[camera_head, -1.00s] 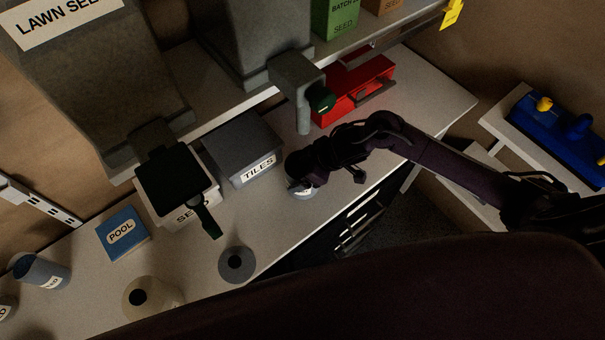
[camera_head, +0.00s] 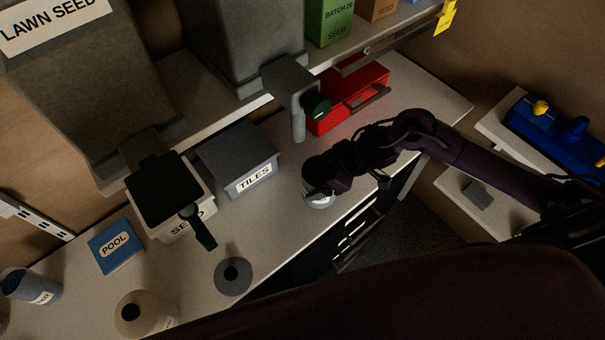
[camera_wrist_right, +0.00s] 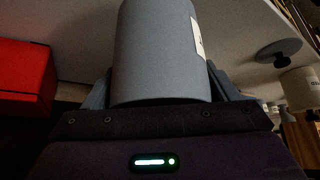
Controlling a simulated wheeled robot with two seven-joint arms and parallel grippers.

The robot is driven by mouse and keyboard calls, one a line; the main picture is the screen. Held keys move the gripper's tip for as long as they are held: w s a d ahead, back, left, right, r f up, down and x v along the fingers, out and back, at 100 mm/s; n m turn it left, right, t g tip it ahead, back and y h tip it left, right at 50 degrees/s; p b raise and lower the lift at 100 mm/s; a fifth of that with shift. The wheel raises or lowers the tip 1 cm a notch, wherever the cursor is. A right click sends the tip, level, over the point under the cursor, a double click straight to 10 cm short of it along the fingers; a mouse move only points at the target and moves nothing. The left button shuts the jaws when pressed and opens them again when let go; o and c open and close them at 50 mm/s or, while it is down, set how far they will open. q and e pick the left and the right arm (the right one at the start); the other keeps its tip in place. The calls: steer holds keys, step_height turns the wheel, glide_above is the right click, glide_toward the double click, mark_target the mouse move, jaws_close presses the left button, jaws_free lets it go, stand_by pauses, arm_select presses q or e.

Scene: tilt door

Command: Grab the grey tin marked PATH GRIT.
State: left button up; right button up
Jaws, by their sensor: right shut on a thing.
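My right gripper (camera_head: 318,192) is over the counter, to the right of the TILES box. It is shut on a grey tin (camera_head: 320,201), mostly hidden under the gripper in the head view. In the right wrist view the grey tin (camera_wrist_right: 165,50) stands between the two fingers of the right gripper (camera_wrist_right: 160,88). A pale label shows edge-on at its right side, and I cannot read its words. I cannot tell whether the tin touches the counter. My left gripper is not in view.
On the counter (camera_head: 265,225) are the grey TILES box (camera_head: 240,155), a SEED box (camera_head: 178,228), a blue POOL box (camera_head: 116,246), a grey ring-like roll (camera_head: 233,277) and a red box (camera_head: 350,95). A dispenser spout (camera_head: 298,115) hangs behind the gripper. Drawers lie below the counter's front edge.

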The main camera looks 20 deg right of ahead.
steer(key=s+d, duration=0.7)
steer(key=d, duration=0.3)
steer(key=shift+s+p, duration=0.2)
steer(key=shift+p, duration=0.1)
